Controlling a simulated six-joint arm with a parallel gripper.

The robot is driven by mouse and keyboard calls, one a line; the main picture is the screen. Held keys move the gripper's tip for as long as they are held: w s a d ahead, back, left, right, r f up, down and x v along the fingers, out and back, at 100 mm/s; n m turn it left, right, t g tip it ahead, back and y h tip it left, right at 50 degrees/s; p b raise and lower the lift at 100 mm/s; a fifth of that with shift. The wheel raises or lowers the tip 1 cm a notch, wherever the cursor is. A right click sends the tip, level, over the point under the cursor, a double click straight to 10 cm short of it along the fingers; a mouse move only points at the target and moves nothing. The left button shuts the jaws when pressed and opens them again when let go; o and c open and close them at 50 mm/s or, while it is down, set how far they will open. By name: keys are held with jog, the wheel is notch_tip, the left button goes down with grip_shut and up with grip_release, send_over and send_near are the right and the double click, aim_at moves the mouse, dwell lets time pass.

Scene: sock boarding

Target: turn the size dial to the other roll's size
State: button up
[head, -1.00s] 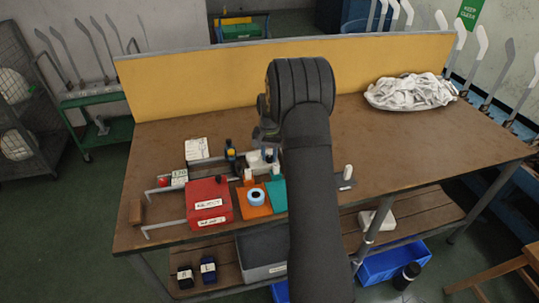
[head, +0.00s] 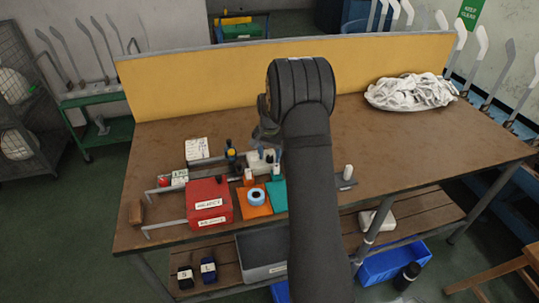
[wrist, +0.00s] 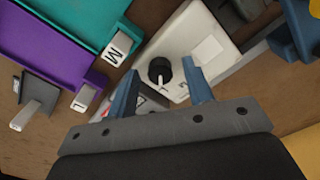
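The size dial is a black round knob (wrist: 160,70) with a white pointer, on a white box (wrist: 188,45) in the wrist view. The pointer aims toward the bottom of that picture, near a dark letter mark that I cannot read surely. My gripper (wrist: 161,78) is open, with its two blue fingers on either side of the knob and visible gaps. In the head view the white box (head: 256,164) is partly hidden by my arm. Two dark rolls, one marked S (head: 185,278) and one marked L (head: 208,271), lie on the lower shelf.
A teal plate tagged M (wrist: 80,20) and a purple plate tagged L (wrist: 40,50) lie beside the box. A white cloth heap (head: 410,92) lies at right.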

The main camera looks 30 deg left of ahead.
aim_at(270, 157)
notch_tip(270, 157, up, 17)
jog(key=shift+r, duration=0.2)
dwell(0.5)
jog(key=shift+f, duration=0.1)
notch_tip(270, 157, down, 17)
jog(key=shift+f, duration=0.15)
dwell(0.6)
